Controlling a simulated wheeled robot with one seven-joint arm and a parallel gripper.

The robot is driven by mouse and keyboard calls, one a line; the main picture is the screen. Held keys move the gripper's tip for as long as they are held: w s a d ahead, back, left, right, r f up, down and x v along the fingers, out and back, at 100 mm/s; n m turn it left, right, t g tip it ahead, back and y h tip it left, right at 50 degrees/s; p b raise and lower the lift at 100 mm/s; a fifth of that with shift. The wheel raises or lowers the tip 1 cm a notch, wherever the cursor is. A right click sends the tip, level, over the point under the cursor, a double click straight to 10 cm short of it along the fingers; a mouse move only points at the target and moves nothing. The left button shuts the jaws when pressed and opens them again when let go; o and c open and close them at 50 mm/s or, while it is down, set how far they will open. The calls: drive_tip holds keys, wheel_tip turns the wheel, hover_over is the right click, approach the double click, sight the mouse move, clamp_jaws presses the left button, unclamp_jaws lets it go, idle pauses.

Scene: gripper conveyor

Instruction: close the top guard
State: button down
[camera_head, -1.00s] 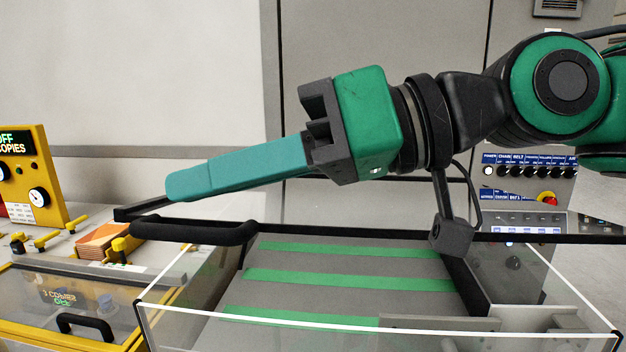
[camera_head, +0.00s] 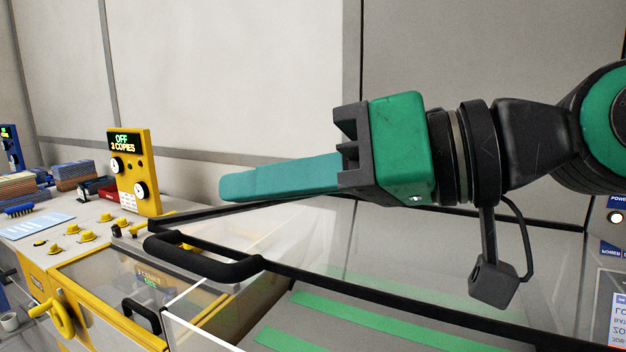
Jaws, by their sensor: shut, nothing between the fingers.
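The top guard is a clear panel with a black edge bar (camera_head: 400,298) and a thick black handle (camera_head: 205,262) at its left front. The bar and handle stand above the clear-walled box over the conveyor belt (camera_head: 350,328), which has green stripes. I cannot tell the guard's exact tilt. My gripper (camera_head: 224,187) points left, its long teal fingers closed together and empty. In the picture its fingertips are above the handle, with a visible gap between them. My arm reaches in from the right and covers part of the view behind the guard.
At left, a yellow-framed machine has a clear lid with a black handle (camera_head: 140,315) and an upright yellow panel (camera_head: 138,172) reading "OFF 3 COPIES". Several yellow knobs and stacked items sit on its counter. A control panel (camera_head: 615,245) is cut off at the right edge.

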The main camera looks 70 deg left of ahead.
drive_tip(key=s+a+f, duration=0.1)
drive_tip(key=s+f, duration=0.3)
drive_tip(key=shift+f, duration=0.25)
drive_tip(key=shift+s+a, duration=0.1)
